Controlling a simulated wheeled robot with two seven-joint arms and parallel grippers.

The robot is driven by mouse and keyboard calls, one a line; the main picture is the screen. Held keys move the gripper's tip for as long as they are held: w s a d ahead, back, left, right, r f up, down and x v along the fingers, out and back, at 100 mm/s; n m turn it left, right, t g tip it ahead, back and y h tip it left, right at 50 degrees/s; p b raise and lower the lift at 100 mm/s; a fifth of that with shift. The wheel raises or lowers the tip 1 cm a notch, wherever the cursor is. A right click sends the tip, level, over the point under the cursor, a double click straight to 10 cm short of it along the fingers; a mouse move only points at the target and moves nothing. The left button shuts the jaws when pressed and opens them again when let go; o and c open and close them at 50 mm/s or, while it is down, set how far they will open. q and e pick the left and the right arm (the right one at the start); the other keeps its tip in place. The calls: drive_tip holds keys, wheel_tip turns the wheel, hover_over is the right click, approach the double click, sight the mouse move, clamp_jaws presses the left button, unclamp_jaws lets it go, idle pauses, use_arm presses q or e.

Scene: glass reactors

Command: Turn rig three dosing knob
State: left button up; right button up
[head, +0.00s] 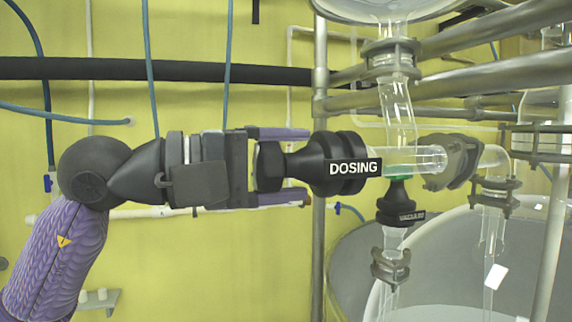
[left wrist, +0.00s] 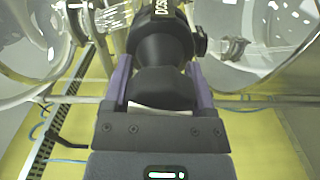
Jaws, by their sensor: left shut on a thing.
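The dosing knob (head: 269,167) is black and sits at the left end of a black valve body (head: 337,162) with a white "DOSING" label. My left gripper (head: 280,165) comes in level from the left, with one purple finger above the knob and one below, shut on it. In the left wrist view the knob (left wrist: 165,88) lies between the two purple fingers, with the valve body (left wrist: 163,42) beyond and its label partly cut off at the top edge. My right gripper is in neither view. No rig number is readable.
A clear glass tube (head: 398,110) and metal clamps (head: 456,162) stand right of the valve. A second black knob (head: 399,207) hangs just below. Steel pipes (head: 490,75) cross at upper right, and a large glass vessel (head: 450,255) fills the lower right.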

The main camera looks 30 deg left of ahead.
sight(255, 171)
use_arm(q)
drive_tip(key=o, duration=1.2)
drive_tip(key=shift+c, duration=0.2)
drive_tip(key=b+v, duration=0.4)
drive_tip(key=v, duration=0.5)
drive_tip(key=shift+f+b, duration=0.2)
drive_tip(key=shift+b, duration=0.15)
drive_tip(key=shift+s+a+r, duration=0.2)
drive_tip(key=shift+s+a, duration=0.15)
